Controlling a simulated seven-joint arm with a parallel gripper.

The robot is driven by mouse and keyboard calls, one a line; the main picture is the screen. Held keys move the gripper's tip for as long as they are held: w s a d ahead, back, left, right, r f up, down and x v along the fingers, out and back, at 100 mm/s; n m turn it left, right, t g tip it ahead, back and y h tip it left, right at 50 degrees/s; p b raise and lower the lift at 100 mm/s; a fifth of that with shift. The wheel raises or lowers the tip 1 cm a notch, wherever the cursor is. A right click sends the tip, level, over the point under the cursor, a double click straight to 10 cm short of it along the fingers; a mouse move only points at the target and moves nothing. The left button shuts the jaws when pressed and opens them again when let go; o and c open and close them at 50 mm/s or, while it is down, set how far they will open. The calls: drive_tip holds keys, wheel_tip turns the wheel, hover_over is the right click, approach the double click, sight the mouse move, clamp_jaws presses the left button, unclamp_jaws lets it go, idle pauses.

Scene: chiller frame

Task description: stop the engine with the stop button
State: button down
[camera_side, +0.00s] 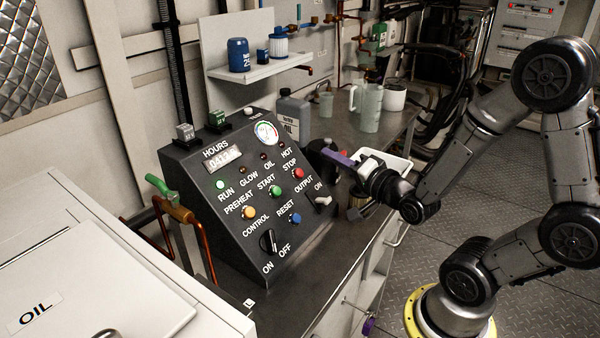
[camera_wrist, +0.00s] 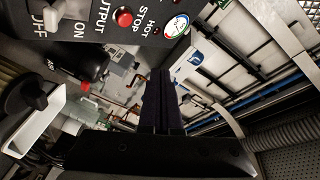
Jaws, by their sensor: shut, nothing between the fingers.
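The dark sloped control panel (camera_side: 240,235) stands on the bench in the side view. Its red stop button (camera_side: 299,173) sits at the upper right, under the word STOP. The button also shows near the top of the wrist view (camera_wrist: 124,17). The green lamp above RUN (camera_side: 220,184) looks lit. My gripper (camera_side: 326,153) is to the right of the panel, pointing left, with a visible gap to the button. In the wrist view its dark fingers (camera_wrist: 158,75) are together and empty, below and right of the button.
Beside the stop button are the green start button (camera_side: 275,191), the blue reset button (camera_side: 295,218) and the output switch (camera_side: 322,201). A shelf (camera_side: 258,69) hangs above the panel.

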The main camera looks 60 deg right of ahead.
approach(293, 164)
drive_tip(key=shift+w+d+r, duration=0.15)
drive_tip(key=shift+w+d, duration=0.05)
drive_tip(key=shift+w, duration=0.35)
drive_tip(key=shift+w+d+r, duration=0.15)
drive_tip(key=shift+w+d, duration=0.05)
drive_tip(key=shift+w, duration=0.35)
drive_tip(key=shift+w+d+r, duration=0.15)
drive_tip(key=shift+w+d, duration=0.1)
drive_tip(key=shift+w, duration=0.25)
idle(0.9)
drive_tip(key=shift+w+f, duration=0.25)
drive_tip(key=shift+f, duration=0.05)
drive_tip(key=shift+w+f, duration=0.35)
idle(0.9)
idle(0.4)
drive_tip(key=shift+s+r, duration=0.65)
drive_tip(key=s+r, duration=0.3)
drive_tip(key=shift+s+r, duration=0.25)
drive_tip(key=shift+r, duration=0.05)
